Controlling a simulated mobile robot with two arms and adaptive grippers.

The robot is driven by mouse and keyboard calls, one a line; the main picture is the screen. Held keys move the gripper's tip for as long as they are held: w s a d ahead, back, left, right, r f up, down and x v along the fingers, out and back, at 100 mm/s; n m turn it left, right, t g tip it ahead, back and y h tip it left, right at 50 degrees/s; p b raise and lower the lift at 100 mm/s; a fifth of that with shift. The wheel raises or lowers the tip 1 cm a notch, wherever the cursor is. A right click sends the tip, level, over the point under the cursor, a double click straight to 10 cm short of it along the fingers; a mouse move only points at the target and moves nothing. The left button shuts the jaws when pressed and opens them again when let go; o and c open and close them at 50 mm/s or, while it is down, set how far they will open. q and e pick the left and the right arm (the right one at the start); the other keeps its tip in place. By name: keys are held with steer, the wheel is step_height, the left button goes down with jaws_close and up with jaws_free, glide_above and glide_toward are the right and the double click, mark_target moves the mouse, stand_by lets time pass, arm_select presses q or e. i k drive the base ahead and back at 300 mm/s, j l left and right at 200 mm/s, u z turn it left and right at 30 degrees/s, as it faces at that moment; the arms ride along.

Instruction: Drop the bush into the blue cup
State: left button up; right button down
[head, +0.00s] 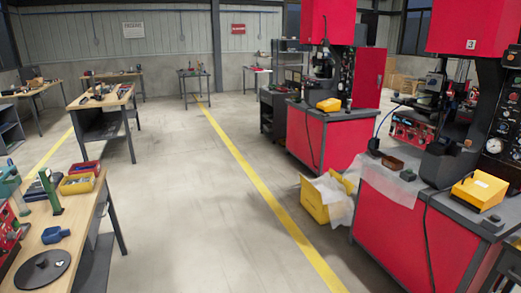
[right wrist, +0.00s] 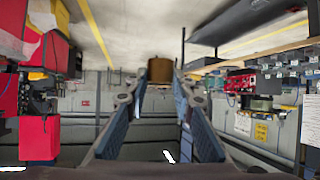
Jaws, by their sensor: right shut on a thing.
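The bush (right wrist: 160,69) is a small brown-bronze cylinder at the fingertips of my right gripper (right wrist: 160,80), which is shut on it. Its far side is hidden. The bush and both grippers are out of the head view. A small blue object that looks like the blue cup (head: 54,235) sits on the wooden workbench (head: 85,222) at the lower left of the head view. Its inside is too small to make out. I cannot pick out the cup in the right wrist view, where the picture looks upside down. My left gripper is in no view.
A black round plate (head: 42,271), a green stand (head: 50,192) and red and yellow bins (head: 77,184) share the bench. Red machines stand at right, with a yellow box (head: 322,200) on the floor beside them. The floor along the yellow line (head: 255,178) is clear.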

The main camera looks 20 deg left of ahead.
mark_target(53, 239)
steer(key=i+j+u, duration=0.2)
steer(key=u, duration=0.25)
steer(key=i+u, duration=0.75)
steer(key=u, duration=0.15)
steer(key=i+l+u, duration=0.2)
steer(key=u, duration=0.25)
steer(key=i+j+u, duration=0.1)
steer(key=i+u, duration=0.15)
steer(key=u, duration=0.2)
steer(key=i+u, duration=0.25)
steer(key=u, duration=0.2)
steer(key=i+u, duration=0.3)
steer(key=u, duration=0.15)
steer(key=i+l+u, duration=0.2)
steer(key=u, duration=0.25)
